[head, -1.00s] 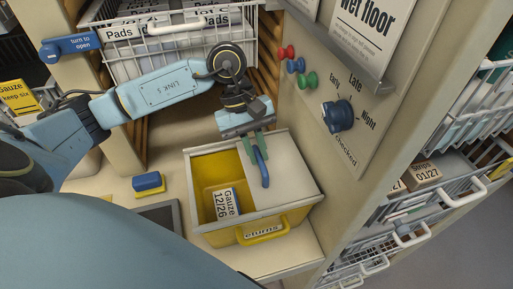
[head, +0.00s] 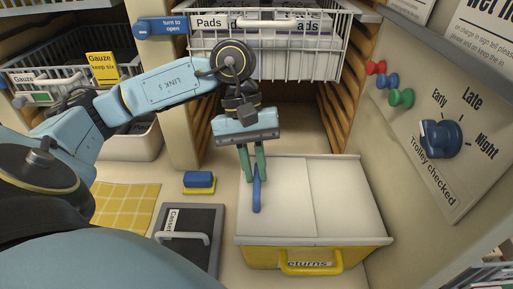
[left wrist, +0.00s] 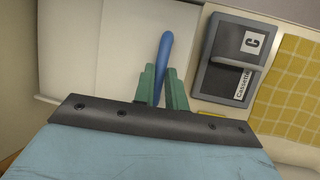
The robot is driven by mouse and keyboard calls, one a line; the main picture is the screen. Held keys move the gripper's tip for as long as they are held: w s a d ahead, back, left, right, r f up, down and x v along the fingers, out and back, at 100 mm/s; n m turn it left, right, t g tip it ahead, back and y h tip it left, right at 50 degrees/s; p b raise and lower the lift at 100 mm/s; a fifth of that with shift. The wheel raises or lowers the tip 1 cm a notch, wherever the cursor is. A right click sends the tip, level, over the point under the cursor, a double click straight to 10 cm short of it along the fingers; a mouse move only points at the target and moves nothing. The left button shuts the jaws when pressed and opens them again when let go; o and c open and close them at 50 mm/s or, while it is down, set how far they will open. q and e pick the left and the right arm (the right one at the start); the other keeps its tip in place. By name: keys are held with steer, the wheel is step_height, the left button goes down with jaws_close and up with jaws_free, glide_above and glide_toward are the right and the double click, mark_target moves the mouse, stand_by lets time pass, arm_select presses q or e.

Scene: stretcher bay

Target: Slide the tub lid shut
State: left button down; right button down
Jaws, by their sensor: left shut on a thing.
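The yellow tub (head: 262,257) stands on the counter with its handle and a "Returns" label, partly hidden, facing me. The white sliding lid (head: 285,205) lies over its left part, beside the fixed white panel (head: 345,200). No opening shows between lid and tub from here. A blue upright handle (head: 257,195) stands near the lid's left edge. My left gripper (head: 254,178) is shut on this handle with its green fingers. In the left wrist view the blue handle (left wrist: 165,55) rises between the green fingertips (left wrist: 160,75). My right gripper is not in view.
A dark cassette tray (head: 205,245) lies left of the tub, with a blue and yellow block (head: 199,182) behind it. A wire basket of pads (head: 270,50) hangs above. A wall panel with a blue dial (head: 440,138) stands at right.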

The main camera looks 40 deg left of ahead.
arm_select(q)
steer(key=c, duration=1.4)
jaws_free()
steer(key=shift+s+a, duration=0.1)
steer(key=shift+a, duration=0.1)
steer(key=shift+c, duration=0.2)
steer(key=v, duration=1.3)
steer(key=shift+r, duration=0.3)
